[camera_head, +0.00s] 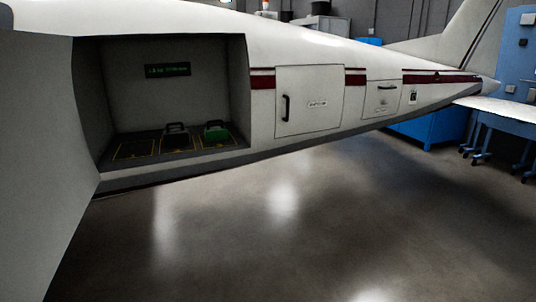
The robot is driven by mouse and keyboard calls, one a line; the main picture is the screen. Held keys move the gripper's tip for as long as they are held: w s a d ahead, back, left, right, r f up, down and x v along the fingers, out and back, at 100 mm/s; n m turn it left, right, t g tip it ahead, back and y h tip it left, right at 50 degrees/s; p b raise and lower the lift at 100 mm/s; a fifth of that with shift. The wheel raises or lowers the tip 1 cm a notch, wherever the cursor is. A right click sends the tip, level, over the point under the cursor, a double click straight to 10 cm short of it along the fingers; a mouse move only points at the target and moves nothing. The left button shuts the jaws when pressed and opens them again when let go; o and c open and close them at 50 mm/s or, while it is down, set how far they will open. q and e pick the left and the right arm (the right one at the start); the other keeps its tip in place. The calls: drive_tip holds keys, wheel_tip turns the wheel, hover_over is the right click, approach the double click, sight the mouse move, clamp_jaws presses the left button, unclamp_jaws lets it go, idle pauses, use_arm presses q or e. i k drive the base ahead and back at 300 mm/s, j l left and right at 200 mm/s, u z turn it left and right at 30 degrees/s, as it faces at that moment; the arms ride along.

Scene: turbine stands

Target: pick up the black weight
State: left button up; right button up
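A dark weight with a grey handle (176,136), which looks black, stands in the open compartment (109,95) of a white aircraft body. It sits towards the back of the compartment floor, near the middle. A green weight with a dark handle (217,134) stands just right of it. The floor has yellow-outlined places, and the left one (134,149) looks empty. Neither of my grippers is in view.
A large grey panel (35,150) fills the left edge beside the compartment. Right of the opening are a closed door with a handle (309,100) and a smaller hatch (381,99). Blue cabinets (430,130) and a blue cart (505,140) stand far right. The foreground floor is clear.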

sight(180, 136)
drive_tip(key=i, duration=1.5)
